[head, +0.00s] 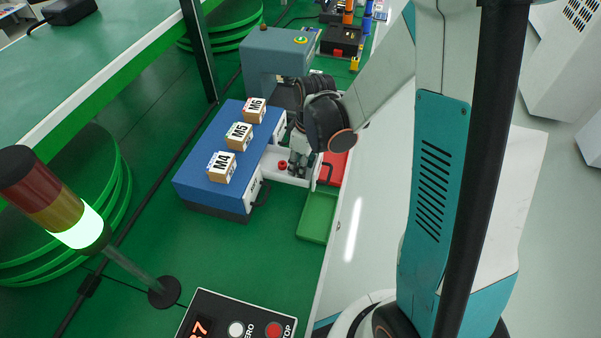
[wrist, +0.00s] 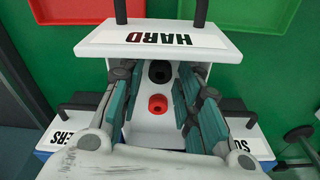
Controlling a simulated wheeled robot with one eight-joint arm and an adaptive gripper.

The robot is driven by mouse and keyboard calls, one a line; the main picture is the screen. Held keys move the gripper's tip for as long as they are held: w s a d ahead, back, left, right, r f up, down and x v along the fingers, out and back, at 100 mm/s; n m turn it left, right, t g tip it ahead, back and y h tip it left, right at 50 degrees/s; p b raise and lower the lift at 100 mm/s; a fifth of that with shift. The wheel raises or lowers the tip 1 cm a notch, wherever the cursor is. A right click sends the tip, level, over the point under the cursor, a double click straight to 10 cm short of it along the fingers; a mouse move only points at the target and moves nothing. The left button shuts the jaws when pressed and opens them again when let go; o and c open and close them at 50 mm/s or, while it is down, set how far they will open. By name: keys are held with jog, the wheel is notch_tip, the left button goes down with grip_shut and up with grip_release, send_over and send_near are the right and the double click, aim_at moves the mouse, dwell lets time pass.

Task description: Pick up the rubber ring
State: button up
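A small red ring (wrist: 158,105) with a dark centre lies in an open white drawer (wrist: 140,128), which bears a label reading "HARD". A black ring-like piece (wrist: 159,72) lies just beyond it. I cannot tell from looks which one is rubber. The red ring also shows in the head view (head: 283,165), left of my gripper (head: 298,170). In the wrist view my gripper (wrist: 157,90) is open, its fingers on either side of the two pieces. Nothing is held. How high the fingertips are above the drawer floor is hard to tell.
The blue drawer cabinet (head: 197,178) carries boxes marked M4, M5 and M6. A green tray (head: 317,216) and a red tray (head: 332,168) lie beside the drawer. A signal lamp (head: 55,200) and a control box (head: 215,312) stand nearer. A grey machine (head: 270,58) stands behind.

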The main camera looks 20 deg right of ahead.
jog(key=c, duration=0.5)
